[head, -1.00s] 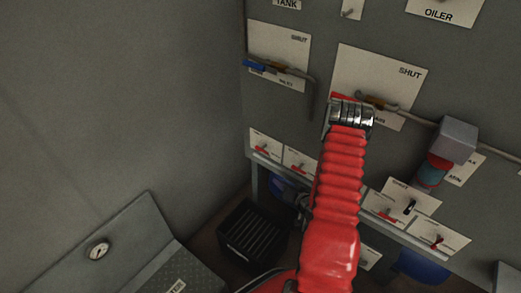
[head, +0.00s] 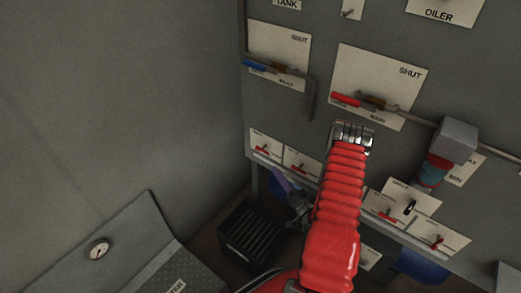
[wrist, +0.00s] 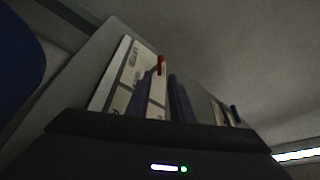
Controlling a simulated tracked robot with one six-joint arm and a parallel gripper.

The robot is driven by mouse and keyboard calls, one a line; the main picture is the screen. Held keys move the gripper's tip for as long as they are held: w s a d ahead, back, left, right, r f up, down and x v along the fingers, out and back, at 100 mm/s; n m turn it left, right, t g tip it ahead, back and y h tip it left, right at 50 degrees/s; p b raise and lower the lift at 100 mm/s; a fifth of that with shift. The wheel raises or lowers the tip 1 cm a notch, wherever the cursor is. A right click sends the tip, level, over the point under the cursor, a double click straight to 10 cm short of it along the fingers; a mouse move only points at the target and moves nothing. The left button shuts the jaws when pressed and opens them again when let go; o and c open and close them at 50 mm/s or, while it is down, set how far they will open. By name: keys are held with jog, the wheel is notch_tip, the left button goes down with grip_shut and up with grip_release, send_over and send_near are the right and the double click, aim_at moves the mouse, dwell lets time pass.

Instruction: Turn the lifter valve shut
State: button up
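The upright grey panel in the head view carries a valve with a red handle (head: 346,99) and one with a blue handle (head: 256,65). Each lies across a white card marked SHUT; the smaller words are too blurred for me to tell which is the lifter valve. My gripper (head: 283,181) is low at the panel's lower left edge, partly behind my arm. In the wrist view, its two purple fingers (wrist: 162,88) stand apart with a gap between them. A red handle (wrist: 160,65) on a white card shows beyond the fingertips. A blue handle (wrist: 235,115) shows farther right.
Small cards with red levers (head: 263,149) line the panel's lower edge. A grey box (head: 457,139) with a red and blue fitting juts out at right. A black slatted crate (head: 252,236) is on the floor. A sloped grey console with a gauge (head: 98,250) stands at left.

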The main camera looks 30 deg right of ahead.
aim_at(260, 148)
jog(key=x, duration=1.3)
jog(key=shift+w+r, duration=0.15)
jog(key=shift+w, duration=0.25)
jog(key=shift+c, duration=0.5)
grip_shut()
